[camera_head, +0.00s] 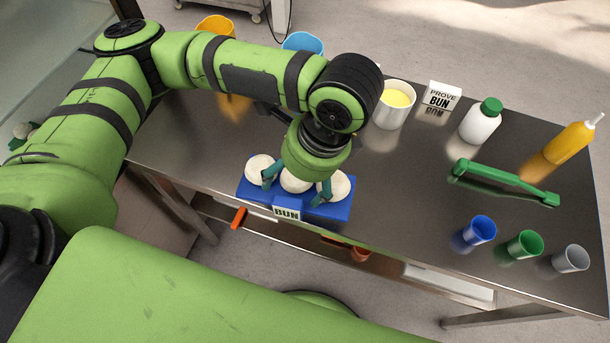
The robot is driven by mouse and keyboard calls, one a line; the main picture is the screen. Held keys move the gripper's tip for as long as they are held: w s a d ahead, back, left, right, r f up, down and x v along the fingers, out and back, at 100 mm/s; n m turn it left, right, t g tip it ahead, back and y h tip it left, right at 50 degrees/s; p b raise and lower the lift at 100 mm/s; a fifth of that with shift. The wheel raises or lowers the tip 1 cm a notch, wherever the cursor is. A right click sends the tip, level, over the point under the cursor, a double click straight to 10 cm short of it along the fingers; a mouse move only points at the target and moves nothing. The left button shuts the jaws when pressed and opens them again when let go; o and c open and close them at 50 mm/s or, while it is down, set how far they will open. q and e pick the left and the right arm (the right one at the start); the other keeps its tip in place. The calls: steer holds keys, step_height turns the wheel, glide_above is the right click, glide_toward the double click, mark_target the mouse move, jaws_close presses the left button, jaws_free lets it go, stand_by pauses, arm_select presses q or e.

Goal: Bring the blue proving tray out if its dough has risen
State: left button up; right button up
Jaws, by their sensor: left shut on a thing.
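The blue tray (339,212) is at the front edge of the steel table and carries a white "BUN" label (287,213) on its front. Three pale, rounded dough balls (259,168) sit side by side in it and fill most of its top. My left gripper (296,188) points down over the tray, with its teal fingers on either side of the middle ball. It is shut on the tray; the exact contact is partly hidden. I cannot tell whether the tray touches the table. A sign (442,96) reads "PROVE BUN". My right gripper is not in view.
A white pot with yellow contents (395,104), a green-capped bottle (481,122) and a yellow bottle (569,142) stand at the back. A green bar-shaped tool (503,180) lies right. Blue (479,230), green (524,245) and grey (571,259) cups stand front right.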

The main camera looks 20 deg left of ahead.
arm_select(q)
steer(key=shift+w+a+f+m, duration=0.2)
steer(key=shift+a+f+m, duration=0.15)
steer(key=shift+f+m, duration=0.25)
steer(key=shift+w+a+f, duration=0.1)
steer(key=shift+w+f, duration=0.35)
steer(key=shift+w, duration=0.4)
steer(key=w+f, duration=0.1)
steer(key=w, duration=0.1)
steer(key=w+f, duration=0.2)
steer(key=w, duration=0.1)
steer(key=w+a+f, duration=0.1)
steer(key=w+f, duration=0.1)
steer(key=w, duration=0.1)
steer(key=shift+w, duration=0.15)
steer(key=shift+w+f, duration=0.15)
steer(key=shift+w, duration=0.2)
step_height(320, 180, down, 3)
steer(key=shift+p, duration=0.45)
steer(key=shift+f, duration=0.55)
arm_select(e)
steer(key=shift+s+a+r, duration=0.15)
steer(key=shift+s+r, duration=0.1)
arm_select(q)
steer(key=o, duration=1.3)
steer(key=shift+f, duration=0.1)
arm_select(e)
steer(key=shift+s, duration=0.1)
